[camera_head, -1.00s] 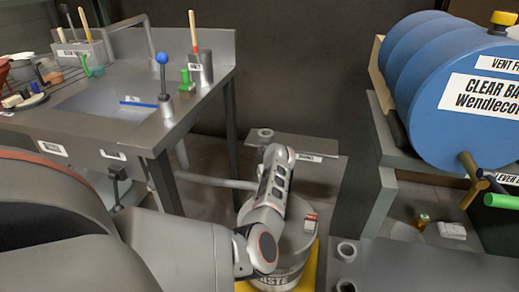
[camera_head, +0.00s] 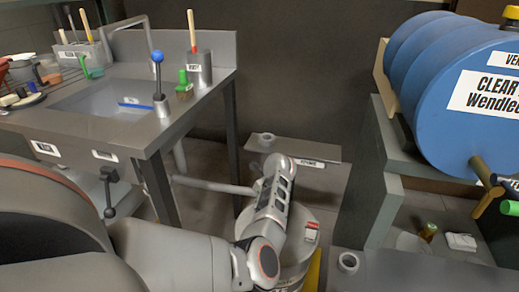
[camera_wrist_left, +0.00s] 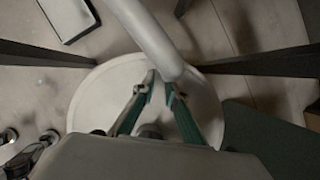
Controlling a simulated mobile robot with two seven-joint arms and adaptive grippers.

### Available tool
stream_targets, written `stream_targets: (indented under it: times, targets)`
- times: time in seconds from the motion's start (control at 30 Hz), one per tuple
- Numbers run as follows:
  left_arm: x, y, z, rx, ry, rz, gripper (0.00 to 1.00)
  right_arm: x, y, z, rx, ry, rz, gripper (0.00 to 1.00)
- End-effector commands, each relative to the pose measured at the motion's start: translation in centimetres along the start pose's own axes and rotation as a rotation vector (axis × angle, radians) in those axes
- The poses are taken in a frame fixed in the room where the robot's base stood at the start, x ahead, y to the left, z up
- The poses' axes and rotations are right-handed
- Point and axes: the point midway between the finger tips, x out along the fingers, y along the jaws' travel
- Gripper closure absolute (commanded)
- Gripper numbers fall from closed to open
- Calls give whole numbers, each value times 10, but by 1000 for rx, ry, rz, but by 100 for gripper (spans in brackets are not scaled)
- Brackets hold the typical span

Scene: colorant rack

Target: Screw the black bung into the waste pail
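The waste pail (camera_head: 302,256) stands on the floor between the sink bench and the barrel stand. Its pale round lid (camera_wrist_left: 100,92) fills the middle of the left wrist view. My left arm reaches over the pail and hides part of its lid and its own gripper in the head view. In the left wrist view my left gripper (camera_wrist_left: 161,84) has its green-sided fingers over the lid, tips a little apart, beside the end of a pale pipe (camera_wrist_left: 150,32). A dark rounded shape (camera_wrist_left: 150,130) shows between the finger bases; I cannot tell whether it is the black bung. My right gripper is not visible.
The sink bench (camera_head: 140,135) with its legs is at left. A blue barrel (camera_head: 440,110) lies on a stand (camera_head: 375,190) at right. A low grey surface (camera_head: 420,270) with a ring holder (camera_head: 348,262) is at front right. A pipe (camera_head: 210,185) runs low from the bench.

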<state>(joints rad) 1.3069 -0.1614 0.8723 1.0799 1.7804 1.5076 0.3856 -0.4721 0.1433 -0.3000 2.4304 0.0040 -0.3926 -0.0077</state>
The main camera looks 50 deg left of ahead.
Motion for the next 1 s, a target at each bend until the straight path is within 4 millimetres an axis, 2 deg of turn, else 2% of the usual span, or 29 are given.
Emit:
stream_targets:
  times: [0.2, 0.53, 1.0]
  targets:
    - [5, 6, 13, -64, -4, 27, 87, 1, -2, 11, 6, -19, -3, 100]
    - [3, 6, 16, -72, -6, 28, 87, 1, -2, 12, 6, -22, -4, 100]
    - [-5, 4, 0, -72, -7, 26, 87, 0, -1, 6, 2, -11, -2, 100]
